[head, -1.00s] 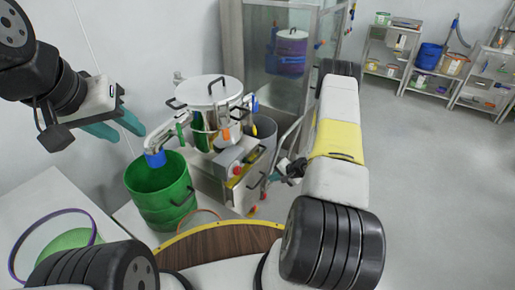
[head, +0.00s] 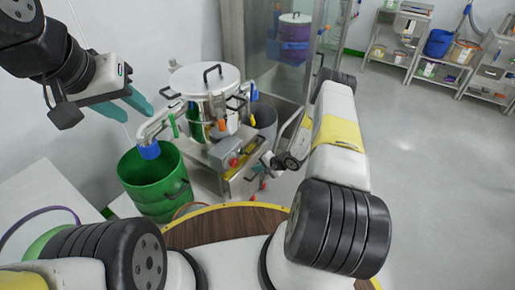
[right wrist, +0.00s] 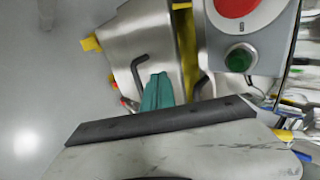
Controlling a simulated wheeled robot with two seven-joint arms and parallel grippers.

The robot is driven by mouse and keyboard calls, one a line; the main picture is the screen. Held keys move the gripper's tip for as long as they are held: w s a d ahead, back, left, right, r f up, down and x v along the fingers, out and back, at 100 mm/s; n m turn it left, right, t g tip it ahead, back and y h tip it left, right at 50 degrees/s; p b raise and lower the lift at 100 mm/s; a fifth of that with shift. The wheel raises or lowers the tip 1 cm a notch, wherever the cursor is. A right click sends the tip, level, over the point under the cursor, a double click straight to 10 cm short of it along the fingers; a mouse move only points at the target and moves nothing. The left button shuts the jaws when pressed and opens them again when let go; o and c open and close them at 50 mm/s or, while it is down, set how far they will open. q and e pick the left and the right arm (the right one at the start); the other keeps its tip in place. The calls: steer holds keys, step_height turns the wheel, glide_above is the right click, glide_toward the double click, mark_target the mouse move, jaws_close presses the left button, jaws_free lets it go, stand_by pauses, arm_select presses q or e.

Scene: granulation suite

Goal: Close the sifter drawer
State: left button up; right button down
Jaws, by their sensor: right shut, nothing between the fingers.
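The sifter (head: 208,92) is a round steel machine with a lid and black handles, on a steel stand left of my right arm. In the right wrist view, a steel panel with a bent black handle (right wrist: 140,70) looks like the drawer front. How far the drawer stands out is unclear. My right gripper (right wrist: 157,92) has its teal fingers shut and empty, over the panel beside the handle; contact cannot be told. My left gripper (head: 127,106) is open and empty, left of the sifter.
A grey control box (right wrist: 250,30) with a red button and a green button sits beside the panel. A green bin (head: 152,182) stands under the sifter's spout. A glass-sided cabinet (head: 268,50) is behind. Open floor (head: 430,170) lies to the right.

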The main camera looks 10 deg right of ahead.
mark_target(246, 166)
steer(key=shift+w+a+r, duration=0.15)
steer(key=shift+w+a, duration=1)
steer(key=w+a, duration=0.3)
steer(key=shift+w+a, duration=0.25)
